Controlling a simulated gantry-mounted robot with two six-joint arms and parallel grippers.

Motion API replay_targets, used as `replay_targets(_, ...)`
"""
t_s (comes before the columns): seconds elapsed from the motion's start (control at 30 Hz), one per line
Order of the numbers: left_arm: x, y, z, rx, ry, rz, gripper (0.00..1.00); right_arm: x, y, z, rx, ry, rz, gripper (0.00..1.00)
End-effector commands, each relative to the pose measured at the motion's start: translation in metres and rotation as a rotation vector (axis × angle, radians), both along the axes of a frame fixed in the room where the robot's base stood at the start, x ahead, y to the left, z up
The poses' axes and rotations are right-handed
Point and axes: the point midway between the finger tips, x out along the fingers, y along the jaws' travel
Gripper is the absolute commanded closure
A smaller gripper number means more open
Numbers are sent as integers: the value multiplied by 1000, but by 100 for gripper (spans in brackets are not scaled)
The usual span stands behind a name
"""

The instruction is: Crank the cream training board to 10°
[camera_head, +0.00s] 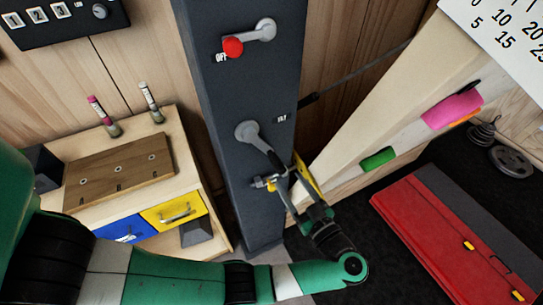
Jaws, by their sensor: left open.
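The cream training board (400,90) leans at the right, with a pink hold (452,109) and a green hold (378,158) on it. A dark grey post (235,200) stands at the centre. The crank (248,131) is on the post's face; its grey arm slopes down to the right to a black grip. My left gripper (281,174) is open at the lower end of the crank, its yellow-marked fingers around or just beside the grip; contact cannot be told. A white angle scale (505,28) is cut off at top right; no pointer reading is clear. My right gripper is not in view.
A red-knobbed lever (233,47) by an "OFF" label is higher on the post. A wooden cabinet (188,155) with blue and yellow drawers stands left. A red folded mat (440,230) lies right. Weight plates (511,161) sit behind it.

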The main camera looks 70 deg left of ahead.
Motion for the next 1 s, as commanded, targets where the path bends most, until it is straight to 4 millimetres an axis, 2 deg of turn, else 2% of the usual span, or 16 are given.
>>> replay_targets(0.17,-3,22,0,1,-3,3,34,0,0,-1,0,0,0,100)
replay_targets(0.4,-10,76,-1,2,-6,3,34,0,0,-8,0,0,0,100)
replay_targets(0.6,-14,107,0,3,-6,1,34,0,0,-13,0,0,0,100)
replay_targets(0.73,-15,114,1,3,-6,-1,34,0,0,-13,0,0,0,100)
replay_targets(0.93,-14,114,2,3,-6,-2,34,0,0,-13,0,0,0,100)
replay_targets(0.97,-14,114,2,3,-6,-2,36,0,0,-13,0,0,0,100)
replay_targets(1.0,-14,114,2,3,-6,-2,43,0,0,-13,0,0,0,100)
